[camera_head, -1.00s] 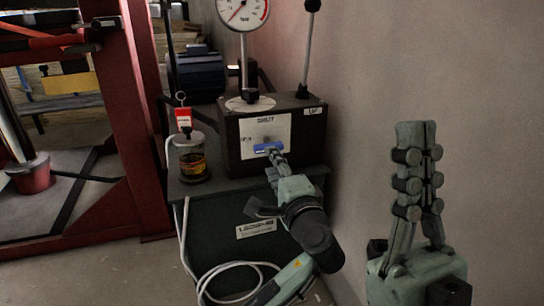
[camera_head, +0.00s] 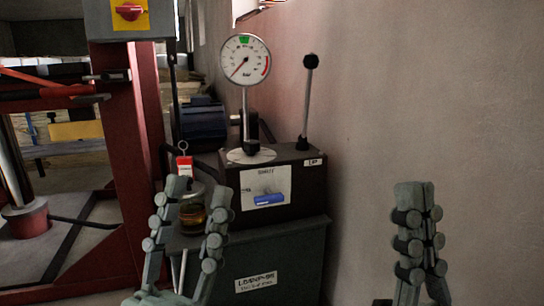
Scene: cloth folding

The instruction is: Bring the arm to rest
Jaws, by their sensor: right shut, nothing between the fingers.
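My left gripper (camera_head: 197,190) is raised at the lower left in the head view, its two fingers spread apart with nothing held between them. It stands in front of the glass jar and away from the pump box. My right gripper (camera_head: 415,190) points up at the lower right, fingers together and empty, in front of the bare wall. Only the upper parts of both grippers show; the arms are out of frame.
A jar (camera_head: 192,220) is partly hidden. A red press frame (camera_head: 135,150) fills the left.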

